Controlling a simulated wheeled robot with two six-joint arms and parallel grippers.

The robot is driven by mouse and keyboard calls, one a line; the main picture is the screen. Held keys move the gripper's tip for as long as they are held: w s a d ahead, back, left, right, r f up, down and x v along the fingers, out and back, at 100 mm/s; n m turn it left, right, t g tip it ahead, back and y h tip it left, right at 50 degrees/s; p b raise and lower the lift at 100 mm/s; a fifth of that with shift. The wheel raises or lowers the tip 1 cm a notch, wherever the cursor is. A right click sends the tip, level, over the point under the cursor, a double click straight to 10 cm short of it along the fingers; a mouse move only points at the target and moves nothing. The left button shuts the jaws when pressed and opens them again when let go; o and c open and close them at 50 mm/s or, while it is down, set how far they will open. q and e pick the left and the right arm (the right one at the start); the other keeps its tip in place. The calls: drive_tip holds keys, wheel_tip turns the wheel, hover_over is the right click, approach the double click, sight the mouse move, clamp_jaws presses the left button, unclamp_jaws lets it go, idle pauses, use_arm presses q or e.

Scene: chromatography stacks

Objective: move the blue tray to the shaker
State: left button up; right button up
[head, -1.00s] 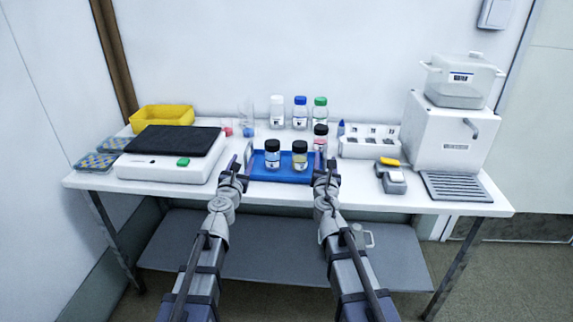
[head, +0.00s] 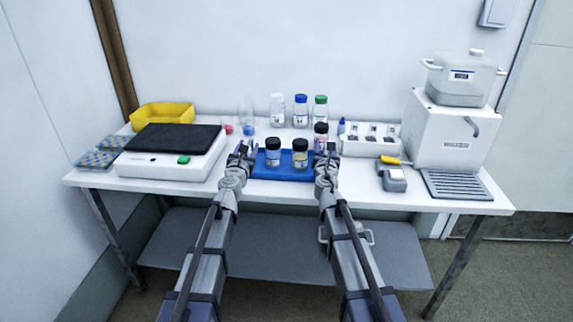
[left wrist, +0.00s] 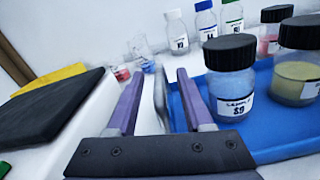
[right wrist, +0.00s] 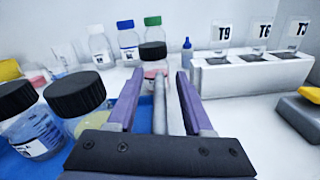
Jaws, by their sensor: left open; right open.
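The blue tray (head: 285,175) lies on the white table in front of me, carrying dark-capped jars, a blue one (head: 273,158) and a yellow one (head: 300,159) at its front. A pink jar (head: 321,136) stands at its back right. The shaker (head: 165,168), white with a black top and green button, stands left of the tray. My left gripper (head: 242,152) is open at the tray's left end; a pale grey bar (left wrist: 160,95) shows between its fingers. My right gripper (head: 326,152) is open at the right end, a similar bar (right wrist: 160,105) between its fingers. Contact cannot be told.
Several capped bottles (head: 300,112) stand behind the tray. A white labelled rack (head: 370,142) and a small grey device (head: 393,178) are to the right, before a large white machine (head: 440,135). A yellow bin (head: 162,115) sits behind the shaker. The shaker's black top is empty.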

use_arm(q)
clamp_jaws()
use_arm(e)
clamp_jaws()
idle(1.2)
